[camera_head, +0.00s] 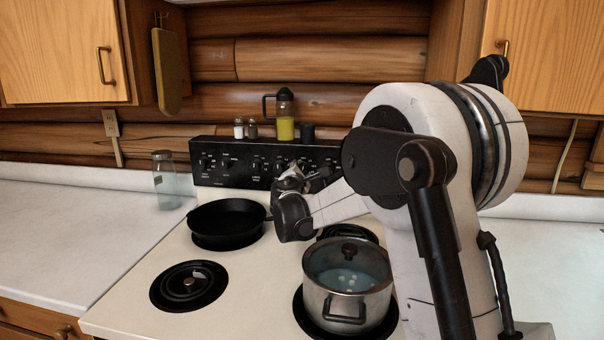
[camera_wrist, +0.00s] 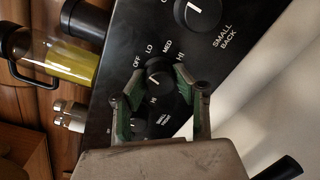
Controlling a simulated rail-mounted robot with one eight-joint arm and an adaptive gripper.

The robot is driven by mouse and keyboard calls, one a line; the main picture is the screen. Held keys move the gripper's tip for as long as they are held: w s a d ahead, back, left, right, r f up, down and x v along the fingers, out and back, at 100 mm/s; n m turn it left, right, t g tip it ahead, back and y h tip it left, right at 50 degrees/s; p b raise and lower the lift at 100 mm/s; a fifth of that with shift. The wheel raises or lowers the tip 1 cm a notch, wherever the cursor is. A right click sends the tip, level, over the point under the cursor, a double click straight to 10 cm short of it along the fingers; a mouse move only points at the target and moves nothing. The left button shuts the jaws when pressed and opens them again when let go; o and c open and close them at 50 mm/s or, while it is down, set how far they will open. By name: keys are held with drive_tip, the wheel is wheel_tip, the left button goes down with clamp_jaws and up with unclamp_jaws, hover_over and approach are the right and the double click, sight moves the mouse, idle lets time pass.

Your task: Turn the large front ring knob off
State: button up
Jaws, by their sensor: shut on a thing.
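The black control panel (camera_head: 225,165) stands at the back of the stove. In the wrist view, a round black knob (camera_wrist: 157,80) with a white pointer mark sits between the fingers of my gripper (camera_wrist: 156,88). OFF, LO, MED and HI are printed around it. The fingers are shut on its sides; the label naming its burner is partly hidden, so I cannot tell which one it serves. In the head view my gripper (camera_head: 290,182) is at the panel's middle, and my arm hides the panel's right part.
A lidded steel pot (camera_head: 347,285) stands on the front right burner, below my arm. A black skillet (camera_head: 226,222) is at the back left; the front left burner (camera_head: 189,285) is free of cookware. An oil bottle (camera_head: 285,112) and shakers (camera_head: 245,128) stand above the panel.

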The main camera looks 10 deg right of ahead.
drive_tip(key=shift+n, duration=1.4)
drive_tip(key=o, duration=1.1)
drive_tip(key=shift+s, duration=0.1)
drive_tip(key=v, duration=1.1)
drive_tip(key=shift+s+a, duration=0.25)
drive_tip(key=shift+s, duration=0.1)
